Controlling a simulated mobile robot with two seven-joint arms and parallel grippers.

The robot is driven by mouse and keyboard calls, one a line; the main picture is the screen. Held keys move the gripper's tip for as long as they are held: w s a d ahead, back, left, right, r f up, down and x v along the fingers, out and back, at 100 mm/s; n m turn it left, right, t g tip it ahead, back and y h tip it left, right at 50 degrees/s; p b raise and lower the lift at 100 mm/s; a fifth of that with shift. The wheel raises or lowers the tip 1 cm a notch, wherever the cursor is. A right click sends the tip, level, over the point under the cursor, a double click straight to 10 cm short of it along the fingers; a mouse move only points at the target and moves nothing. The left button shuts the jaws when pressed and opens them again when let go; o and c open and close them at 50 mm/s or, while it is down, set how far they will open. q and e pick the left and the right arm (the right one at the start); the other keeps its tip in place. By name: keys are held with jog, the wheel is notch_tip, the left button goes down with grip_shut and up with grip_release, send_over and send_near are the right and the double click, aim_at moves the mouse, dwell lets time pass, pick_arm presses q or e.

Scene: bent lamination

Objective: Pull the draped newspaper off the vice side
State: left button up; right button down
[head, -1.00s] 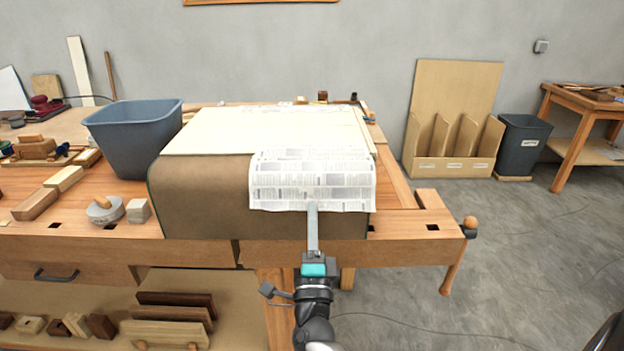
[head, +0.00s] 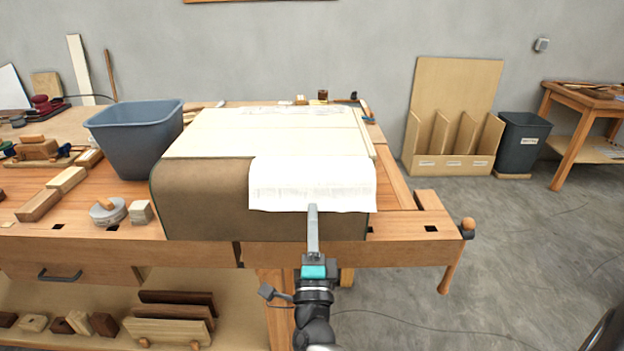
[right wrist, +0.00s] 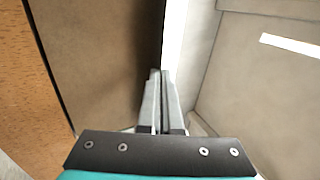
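The newspaper (head: 300,180) lies over the right part of the brown front face of the covered form on the bench and hangs down at its front. Its print looks pale. My right gripper (head: 312,208) reaches up from below to the newspaper's lower edge. In the right wrist view its two fingers (right wrist: 161,74) are close together, and a bright white strip, apparently the newspaper's edge (right wrist: 174,40), meets their tips. They look shut on it, though the contact is small. The brown surface (right wrist: 100,50) is left of the fingers. My left gripper is not in view.
The brown-covered form (head: 205,195) has a pale board (head: 265,135) on top. A grey-blue bin (head: 135,140) stands left of it. The bench (head: 405,200) carries a vice handle (head: 452,270) at front right.

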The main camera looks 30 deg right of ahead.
jog(key=s+r+p, duration=0.1)
jog(key=a+r+p, duration=0.1)
jog(key=p, duration=0.1)
jog(key=s+r+p, duration=0.1)
jog(key=r, duration=0.1)
jog(key=shift+s+a+r, duration=0.1)
jog(key=shift+s+a, duration=0.2)
jog(key=shift+s, duration=0.05)
